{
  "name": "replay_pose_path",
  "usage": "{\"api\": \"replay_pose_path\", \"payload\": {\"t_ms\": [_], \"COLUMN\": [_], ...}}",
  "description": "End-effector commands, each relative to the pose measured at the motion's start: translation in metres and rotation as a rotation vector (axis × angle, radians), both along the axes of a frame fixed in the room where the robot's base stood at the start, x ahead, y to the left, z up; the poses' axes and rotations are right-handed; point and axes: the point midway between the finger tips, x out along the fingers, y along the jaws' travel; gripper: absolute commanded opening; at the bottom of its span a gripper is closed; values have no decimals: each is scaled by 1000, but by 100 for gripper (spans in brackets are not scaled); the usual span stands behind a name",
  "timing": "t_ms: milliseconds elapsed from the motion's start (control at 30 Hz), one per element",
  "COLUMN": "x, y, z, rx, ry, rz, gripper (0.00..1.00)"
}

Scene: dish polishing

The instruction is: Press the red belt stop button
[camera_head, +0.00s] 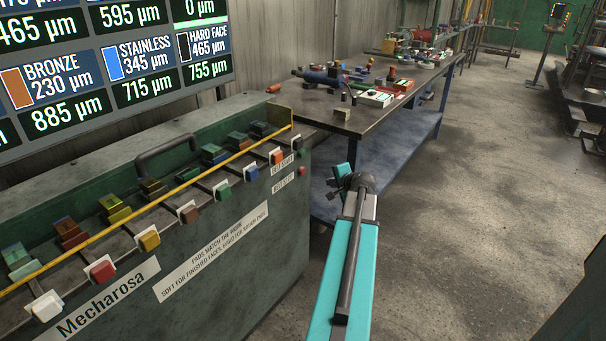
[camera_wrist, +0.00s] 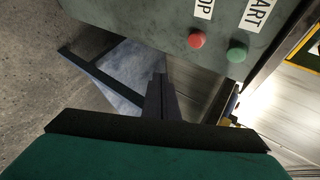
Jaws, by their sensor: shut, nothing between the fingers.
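The red belt stop button (camera_wrist: 197,40) is a small round knob on the green machine panel, under a label ending in "OP", in the wrist view. In the head view a small red button (camera_head: 302,171) sits at the right end of the machine front, near the "BELT STOP" label (camera_head: 283,184). My gripper (camera_wrist: 160,78) is shut and empty; its dark fingers point up the picture, below and left of the red button, apart from it. A green button (camera_wrist: 237,51) sits just right of the red one, under a label ending in "ART".
The machine (camera_head: 235,235) carries a row of coloured buttons and a yellow rail (camera_head: 150,205). A workbench (camera_head: 362,125) with tools and parts stands behind my arm. Concrete floor (camera_head: 470,210) is open to the right.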

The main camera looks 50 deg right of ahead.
Motion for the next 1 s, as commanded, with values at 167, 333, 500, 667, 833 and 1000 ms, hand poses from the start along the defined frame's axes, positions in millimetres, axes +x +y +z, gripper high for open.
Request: {"api": "replay_pose_path", "payload": {"t_ms": [167,333,500,667,833,1000], "x": [9,24,41,56,71,81], "y": [-1,-1,-1,-1,-2,-1], "z": [1,1,1,1,1,0], "rx": [1,-1,0,0,1,0], "ry": [1,0,0,1,1,1], "rz": [0,1,0,0,-1,-1], "gripper": [0,0,0,0,0,0]}}
